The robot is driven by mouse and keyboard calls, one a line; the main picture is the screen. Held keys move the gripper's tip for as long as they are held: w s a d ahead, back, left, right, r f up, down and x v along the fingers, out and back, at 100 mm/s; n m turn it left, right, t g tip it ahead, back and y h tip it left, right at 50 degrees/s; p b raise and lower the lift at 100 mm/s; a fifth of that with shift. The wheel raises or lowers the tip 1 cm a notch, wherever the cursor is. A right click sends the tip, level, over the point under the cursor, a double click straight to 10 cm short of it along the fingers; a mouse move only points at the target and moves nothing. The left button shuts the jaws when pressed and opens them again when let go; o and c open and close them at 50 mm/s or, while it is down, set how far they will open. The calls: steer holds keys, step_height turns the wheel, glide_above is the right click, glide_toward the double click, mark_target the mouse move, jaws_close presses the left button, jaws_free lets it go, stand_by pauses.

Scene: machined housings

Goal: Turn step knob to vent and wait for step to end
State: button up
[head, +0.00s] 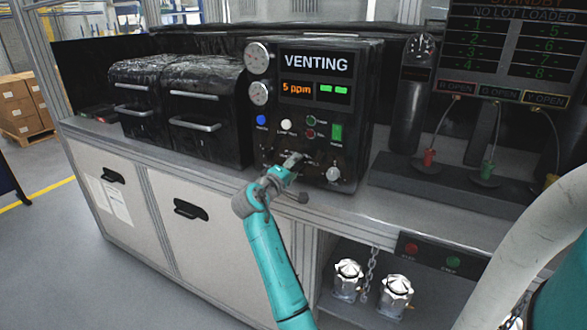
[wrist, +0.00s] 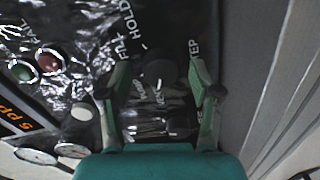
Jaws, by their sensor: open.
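The black control panel (head: 318,100) stands on the bench, and its display (head: 316,63) reads VENTING. Below that it shows 5 ppm in orange and green marks. In the wrist view the dark round step knob (wrist: 160,74) lies between the two fingers of my gripper (wrist: 158,80), with FILL, HOLD and STEP lettering around it. The fingers are apart, and I see a gap on both sides of the knob. In the head view my gripper (head: 291,163) is at the panel's lower front and hides the knob. The knob's pointer direction is too dark to tell.
A pale knob (head: 333,174) sits right of my gripper, with a green button (head: 337,132) above it. Two black-lidded boxes (head: 205,100) stand left of the panel. Hoses with coloured fittings (head: 429,158) are on the right. Metal housings (head: 348,278) sit on the lower shelf.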

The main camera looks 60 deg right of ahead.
steer(key=a, duration=1.1)
steer(key=shift+s+a+r, duration=0.4)
steer(key=shift+s, duration=0.05)
steer(key=shift+f, duration=0.1)
steer(key=s+a+f+n+t+y, duration=0.15)
steer(key=a+f+t, duration=0.3)
steer(key=f, duration=0.45)
steer(key=a+f+n+t+y, duration=0.3)
steer(key=a+f, duration=0.3)
steer(key=f, duration=0.3)
steer(key=s+a+f+n+t+y, duration=0.1)
steer(key=s+a+f+t+y, duration=0.1)
steer(key=s+a+f, duration=0.3)
steer(key=s+a+f+n+t+y, duration=0.1)
steer(key=s+a+f+t+y, duration=0.2)
steer(key=a, duration=0.4)
steer(key=s+a+f+y, duration=0.3)
steer(key=s+a+y, duration=0.2)
steer(key=s+a, duration=0.75)
steer(key=s+a+r+m+y, duration=0.1)
steer(key=s+r, duration=0.3)
steer(key=s, duration=0.4)
steer(key=s+a+r+m+t+y, duration=0.1)
steer(key=s+r+m, duration=0.3)
steer(key=s, duration=0.4)
steer(key=shift+s+a+r+y, duration=0.35)
steer(key=shift+s+a+r, duration=0.05)
steer(key=shift+a, duration=0.25)
